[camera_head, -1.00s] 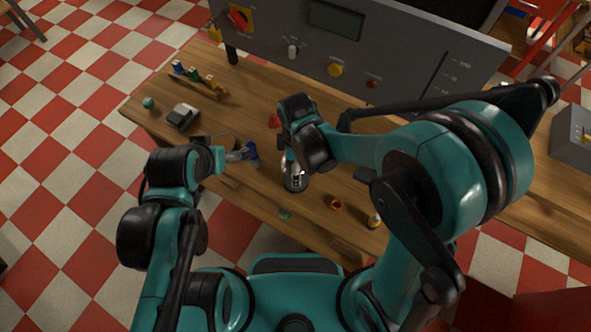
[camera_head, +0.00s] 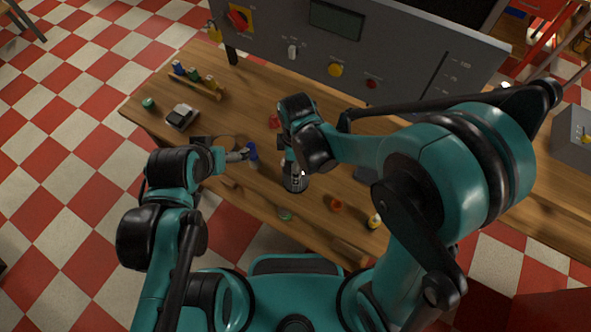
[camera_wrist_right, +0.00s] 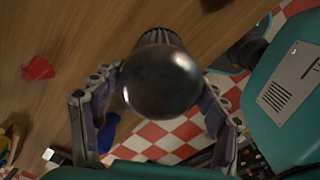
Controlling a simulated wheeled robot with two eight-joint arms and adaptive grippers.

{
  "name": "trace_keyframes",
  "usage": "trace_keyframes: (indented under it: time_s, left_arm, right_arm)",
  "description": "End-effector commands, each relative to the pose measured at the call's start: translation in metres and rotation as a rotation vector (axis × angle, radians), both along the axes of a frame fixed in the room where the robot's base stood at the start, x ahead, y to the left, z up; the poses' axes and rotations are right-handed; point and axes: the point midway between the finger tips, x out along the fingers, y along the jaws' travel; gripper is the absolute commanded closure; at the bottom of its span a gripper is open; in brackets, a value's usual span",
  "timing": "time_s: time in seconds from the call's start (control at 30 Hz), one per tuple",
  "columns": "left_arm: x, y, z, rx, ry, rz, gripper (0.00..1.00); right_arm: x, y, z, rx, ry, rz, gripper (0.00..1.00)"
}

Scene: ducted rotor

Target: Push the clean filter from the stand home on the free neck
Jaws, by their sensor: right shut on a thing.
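My right gripper (camera_head: 294,172) is shut on a dark, shiny, round-topped body (camera_wrist_right: 162,82) with a ribbed part behind it. In the head view its lower part (camera_head: 296,183) looks silver and black and is at the table, below the gripper. My left gripper (camera_head: 240,156) is to its left, beside a blue piece (camera_head: 252,154). The blue piece also shows in the right wrist view (camera_wrist_right: 111,130), partly behind a finger. I cannot tell whether the left fingers grip it. Which piece is the clean filter, and where the free neck is, I cannot tell.
A wooden rack (camera_head: 205,88) with several coloured pieces stands at the back left of the wooden table (camera_head: 215,120). A grey device (camera_head: 182,117), a green piece (camera_head: 149,104), a red piece (camera_head: 275,121) and an orange ring (camera_head: 336,206) lie around. A grey control panel (camera_head: 390,65) borders the back.

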Motion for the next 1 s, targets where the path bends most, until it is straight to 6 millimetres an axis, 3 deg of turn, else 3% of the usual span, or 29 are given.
trace_keyframes:
  time_s: [1.0]
  left_arm:
    - [0.000, 0.000, 0.009, 0.000, 0.000, 0.000, 0.06]
  right_arm:
    - [0.000, 0.000, 0.014, 0.000, 0.000, 0.000, 0.54]
